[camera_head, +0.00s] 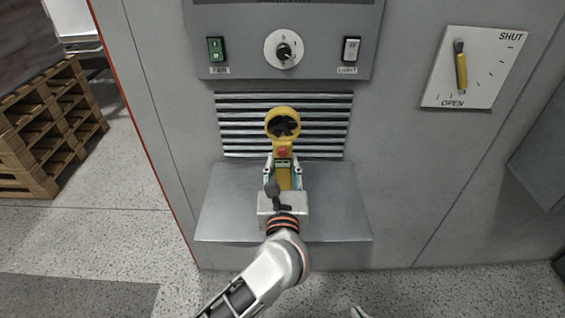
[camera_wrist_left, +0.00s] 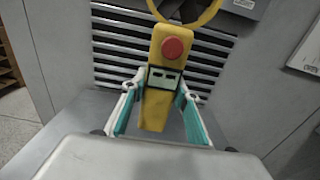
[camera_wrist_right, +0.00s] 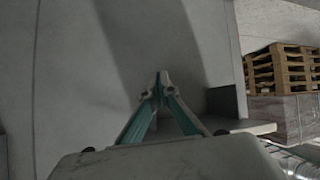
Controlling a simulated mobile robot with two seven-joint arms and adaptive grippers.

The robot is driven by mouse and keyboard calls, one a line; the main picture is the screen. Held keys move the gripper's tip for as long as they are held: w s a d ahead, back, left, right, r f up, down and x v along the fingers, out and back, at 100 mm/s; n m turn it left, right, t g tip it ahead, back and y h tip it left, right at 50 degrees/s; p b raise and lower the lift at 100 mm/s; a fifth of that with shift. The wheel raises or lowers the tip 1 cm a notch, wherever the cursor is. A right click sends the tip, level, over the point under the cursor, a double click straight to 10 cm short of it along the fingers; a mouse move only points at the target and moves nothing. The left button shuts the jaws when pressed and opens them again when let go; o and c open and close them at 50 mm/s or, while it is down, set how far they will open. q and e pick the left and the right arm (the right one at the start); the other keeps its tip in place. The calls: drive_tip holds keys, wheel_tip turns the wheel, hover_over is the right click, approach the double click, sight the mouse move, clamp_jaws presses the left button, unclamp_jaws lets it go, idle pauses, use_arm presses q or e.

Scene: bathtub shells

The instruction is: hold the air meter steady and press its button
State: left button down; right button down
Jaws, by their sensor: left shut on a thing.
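The yellow air meter (camera_head: 283,146) is upright in front of the vent, with a round fan head on top and a red button (camera_head: 283,153) below the head. The left wrist view shows the meter (camera_wrist_left: 154,108), its red button (camera_wrist_left: 173,48) and a small display under the button. My left gripper (camera_head: 283,164) is shut on the meter's handle, one finger on each side, below the button. The button is uncovered. My right gripper (camera_wrist_right: 161,76) is shut and empty, its fingertips together; in the head view only a tip shows at the bottom edge, well apart from the meter.
A slatted vent (camera_head: 232,124) is behind the meter, and a grey metal shelf (camera_head: 340,205) juts out below it. Above is a panel (camera_head: 318,55) with fan and light switches and a knob. A shut/open lever plate (camera_head: 487,72) is at right. Wooden pallets (camera_head: 60,125) stand at left.

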sight(283, 188)
use_arm(q)
drive_tip(key=shift+f+b, duration=1.6)
drive_tip(key=shift+f, duration=0.6)
drive_tip(key=shift+f+b, duration=0.55)
drive_tip(key=shift+f, duration=0.15)
drive_tip(key=shift+f+b, duration=0.3)
drive_tip(key=shift+f, duration=0.1)
drive_tip(key=shift+f+b, duration=0.5)
drive_tip(key=shift+f, duration=0.15)
drive_tip(key=shift+f, duration=0.15)
